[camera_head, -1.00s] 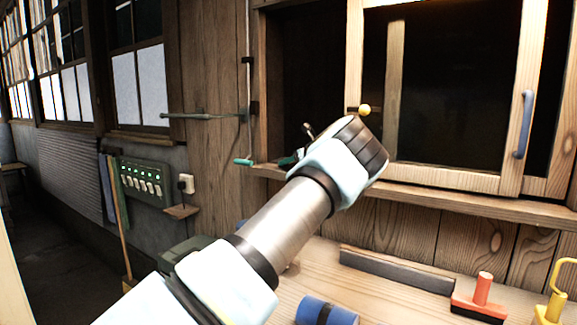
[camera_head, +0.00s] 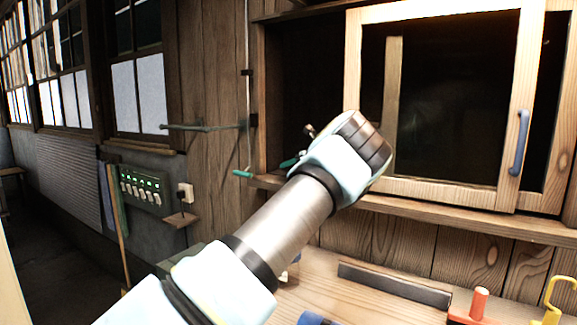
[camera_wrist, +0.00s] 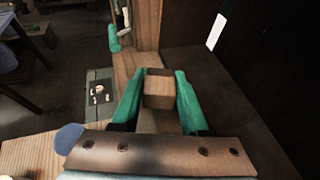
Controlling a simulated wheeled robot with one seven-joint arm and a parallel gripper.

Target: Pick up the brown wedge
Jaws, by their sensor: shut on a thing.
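In the wrist view, my gripper (camera_wrist: 158,98) has its two teal fingers closed on the sides of a brown wooden block, the brown wedge (camera_wrist: 158,82). The block's top end shows between the fingertips, and its lower part is partly hidden behind the wrist plate. In the head view, my wrist hides the wedge and most of my gripper; a bit of teal finger (camera_head: 290,162) shows at the left of the wrist, in front of the cabinet opening.
A wooden cabinet with a sliding glazed door (camera_head: 440,110) and blue handle (camera_head: 519,143) stands behind my arm, above a ledge (camera_head: 470,222). A rod with a teal end (camera_head: 243,174) hangs left. The bench holds a dark bar (camera_head: 394,285), a red-handled tool (camera_head: 479,304) and a yellow hook (camera_head: 555,300).

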